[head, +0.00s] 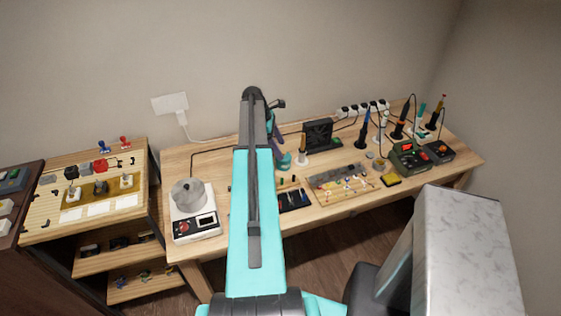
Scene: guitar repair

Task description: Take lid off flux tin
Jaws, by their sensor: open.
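Two small round, greyish pieces lie on the workbench (411,183) right of centre, left of the soldering station. The nearer, larger one (379,165) looks like the flux tin. The farther, flatter one (370,155) may be another tin or a loose lid; I cannot tell which. Whether the larger one has a lid on is too small to see. My turquoise arm rises through the middle of the head view, well left of these pieces.
A soldering station (408,156) and a yellow sponge (391,180) sit close to the round pieces. Upright tools and a dark fan box (318,134) stand behind. A parts tray (340,185) lies left of them. A hot plate with a grey pot (187,193) stands far left.

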